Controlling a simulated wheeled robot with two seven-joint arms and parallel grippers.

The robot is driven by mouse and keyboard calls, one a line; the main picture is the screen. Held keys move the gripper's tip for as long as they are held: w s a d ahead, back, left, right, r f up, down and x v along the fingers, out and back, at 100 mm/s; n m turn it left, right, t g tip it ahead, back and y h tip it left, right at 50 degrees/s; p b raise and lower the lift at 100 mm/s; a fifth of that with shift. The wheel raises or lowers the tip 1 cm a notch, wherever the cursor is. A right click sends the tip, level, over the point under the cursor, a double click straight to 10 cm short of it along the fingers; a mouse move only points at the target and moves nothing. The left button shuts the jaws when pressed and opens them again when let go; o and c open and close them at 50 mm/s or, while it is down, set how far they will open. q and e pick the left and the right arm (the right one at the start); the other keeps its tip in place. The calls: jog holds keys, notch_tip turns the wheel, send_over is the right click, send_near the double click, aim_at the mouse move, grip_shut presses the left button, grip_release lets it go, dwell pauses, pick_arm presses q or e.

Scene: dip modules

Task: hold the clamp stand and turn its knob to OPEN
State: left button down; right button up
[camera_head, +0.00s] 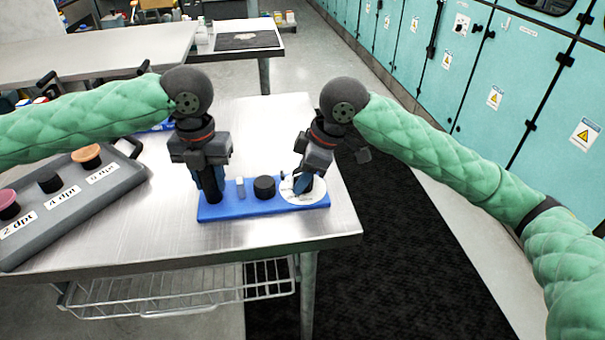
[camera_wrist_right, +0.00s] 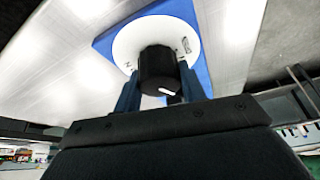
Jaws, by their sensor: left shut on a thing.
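The clamp stand has a flat blue base (camera_head: 240,211) on the metal table near its front right corner. My left gripper (camera_head: 212,190) points down at the base's left end, shut on a dark upright part of the stand that its fingers mostly hide. A white dial (camera_head: 312,197) sits at the right end of the base. My right gripper (camera_head: 302,187) is over it, tilted. In the right wrist view the black knob (camera_wrist_right: 158,70) with a white mark stands on the dial, between my open blue fingers; contact is unclear. The dial's lettering is too small to read.
A black cylinder (camera_head: 264,187) and a small grey-blue block (camera_head: 240,187) stand on the base between my grippers. A grey panel (camera_head: 75,205) with several coloured knobs lies at the left. The table's right edge is close to the stand. Teal cabinets (camera_head: 480,90) stand beyond.

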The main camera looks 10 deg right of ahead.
jog(key=c, duration=0.3)
jog(key=n+g, duration=0.2)
jog(key=n, duration=0.3)
jog(key=shift+n, duration=0.4)
jog(key=n+g, duration=0.1)
jog(key=n, duration=0.3)
jog(key=shift+g+h, duration=0.3)
jog(key=shift+g, duration=0.1)
jog(key=shift+n+g+h, duration=0.4)
jog(key=shift+n+h, duration=0.1)
jog(key=shift+n, duration=1.6)
jog(key=o, duration=1)
jog(key=shift+c, duration=0.2)
